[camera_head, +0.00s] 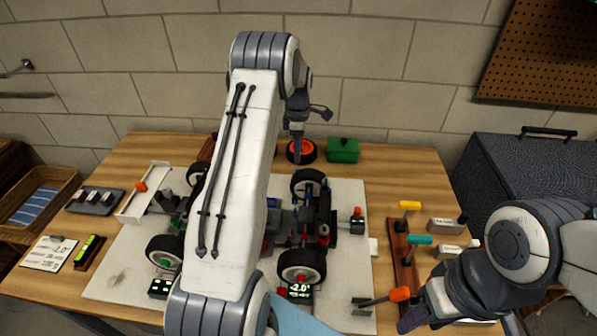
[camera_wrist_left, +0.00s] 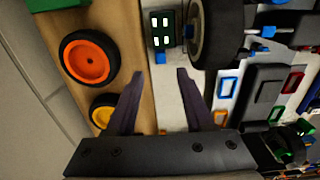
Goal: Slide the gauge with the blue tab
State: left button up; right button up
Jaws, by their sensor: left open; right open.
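In the left wrist view a small black gauge (camera_wrist_left: 162,30) with lit pale-green segments stands beside a black tyre, with a blue tab (camera_wrist_left: 160,58) at its lower end. I cannot make this gauge out in the head view. My left gripper (camera_head: 297,152) is at the back of the table near the orange wheel. In the wrist view its two fingers (camera_wrist_left: 158,88) are apart with nothing between them, and the blue tab lies just beyond the gap. My right gripper (camera_head: 412,316) is open at the front right, close to an orange-handled tool.
The race car (camera_head: 302,264) sits on a pale board (camera_head: 115,275), partly hidden by my left arm. Similar gauges stand at its other wheels, one reading -2.0 (camera_head: 300,291). An orange wheel (camera_head: 302,153) and green box (camera_head: 343,150) are behind. Tools lie in a rack (camera_head: 404,250) at right.

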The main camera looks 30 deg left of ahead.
aim_at(298, 170)
pick_arm(q)
notch_tip(298, 170, down, 9)
jog(key=shift+f+p, duration=0.1)
jog(key=shift+p, duration=0.35)
grip_shut()
dwell(1.2)
